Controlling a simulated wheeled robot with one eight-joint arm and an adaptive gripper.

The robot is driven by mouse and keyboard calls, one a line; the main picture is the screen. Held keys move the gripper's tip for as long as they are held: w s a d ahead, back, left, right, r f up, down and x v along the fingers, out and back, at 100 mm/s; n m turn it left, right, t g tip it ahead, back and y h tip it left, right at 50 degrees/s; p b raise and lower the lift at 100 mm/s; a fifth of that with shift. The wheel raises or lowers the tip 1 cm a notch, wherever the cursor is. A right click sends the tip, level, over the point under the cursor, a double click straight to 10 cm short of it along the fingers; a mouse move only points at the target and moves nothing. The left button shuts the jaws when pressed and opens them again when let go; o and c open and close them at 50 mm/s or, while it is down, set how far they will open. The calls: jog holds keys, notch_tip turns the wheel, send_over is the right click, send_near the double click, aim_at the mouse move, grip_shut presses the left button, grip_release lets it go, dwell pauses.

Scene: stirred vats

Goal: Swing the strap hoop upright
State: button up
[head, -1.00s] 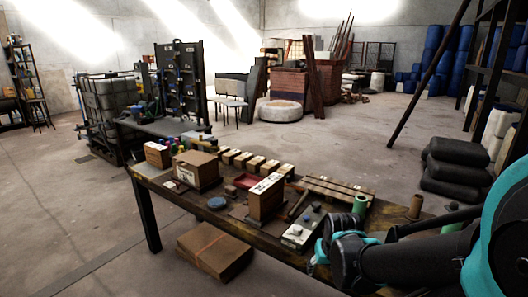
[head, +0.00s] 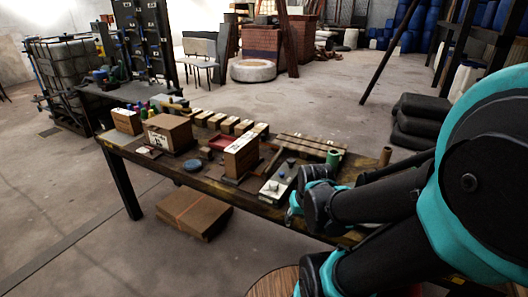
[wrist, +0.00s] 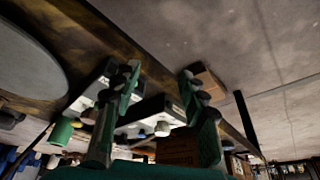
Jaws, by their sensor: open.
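I cannot make out a strap hoop for certain in either view. A pale panel (head: 277,187) with small knobs lies near the table's front edge, and it also shows beyond my fingers in the wrist view, where a white knob (wrist: 162,129) stands out. My gripper (wrist: 160,75) is open and empty, its two green and black fingers well apart. In the head view my arm comes in from the right and its end is beside the panel, with the fingers mostly hidden behind my own links. I cannot tell whether they touch anything.
The work table (head: 165,172) carries boxes, a tall box (head: 241,157), a slatted rack (head: 300,147) and a green cylinder (head: 333,158). A cardboard box (head: 193,213) lies on the floor below. A round wooden top (head: 272,284) is at the bottom edge.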

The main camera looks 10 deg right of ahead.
jog(key=shift+w+r, duration=0.15)
jog(key=shift+w, duration=0.25)
jog(key=shift+c, duration=1.2)
jog(key=w+r+m+y, duration=0.1)
jog(key=w+m, duration=0.1)
jog(key=w, duration=0.1)
jog(key=w+m, duration=0.2)
jog(key=w, duration=0.1)
jog(key=w+r+m+y, duration=0.1)
jog(key=w+m, duration=0.2)
jog(key=shift+w+r+y, duration=0.2)
jog(key=shift+r+y, duration=0.1)
grip_shut()
jog(key=w+d+m+t+y, duration=0.2)
jog(key=w+d+m+y, duration=0.1)
jog(key=w+d+m, duration=0.5)
jog(key=w+d+r+m+t+y, duration=0.1)
jog(key=w+d+m+y, duration=0.2)
jog(key=w+d+m, duration=0.5)
jog(key=w+d, duration=0.2)
jog(key=w, duration=0.5)
jog(key=shift+w+m+t, duration=0.25)
jog(key=shift+m+t, duration=0.15)
